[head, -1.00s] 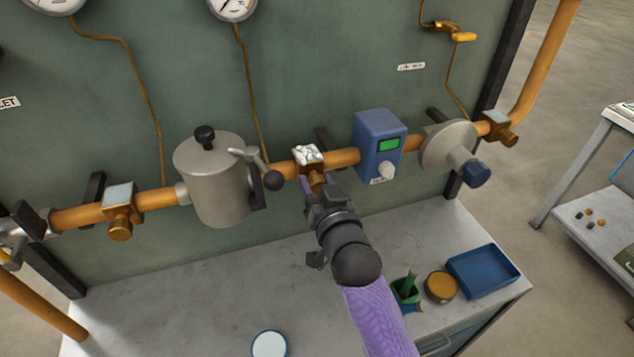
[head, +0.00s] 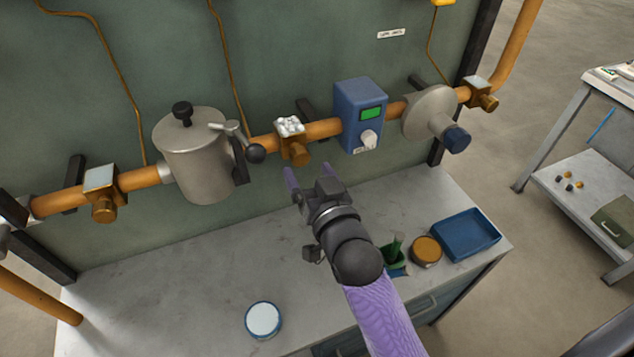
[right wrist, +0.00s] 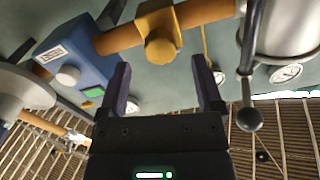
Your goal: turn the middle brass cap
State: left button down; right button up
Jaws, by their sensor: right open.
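The middle brass cap (head: 298,153) sits on the front of a brass fitting with a white, lumpy top (head: 290,127), in the orange pipe between the grey canister and the blue box. My right gripper (head: 308,173) is open and empty, just in front of and below the cap, apart from it. In the right wrist view the cap (right wrist: 160,47) shows between and beyond the two spread fingers (right wrist: 161,65). Another brass cap (head: 104,211) is on the left fitting, and one (head: 488,102) on the right fitting. My left gripper is not in view.
The grey canister (head: 196,160) with a black-knobbed lever (head: 256,153) stands left of the cap; the blue box (head: 358,115) and grey disc housing (head: 428,112) are to its right. The bench below holds a white-topped disc (head: 263,319), an orange-topped tin (head: 426,250) and a blue tray (head: 466,235).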

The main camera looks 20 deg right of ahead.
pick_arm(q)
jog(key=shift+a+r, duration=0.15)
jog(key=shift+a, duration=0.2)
pick_arm(e)
jog(key=s, duration=0.5)
jog(key=shift+s, duration=0.1)
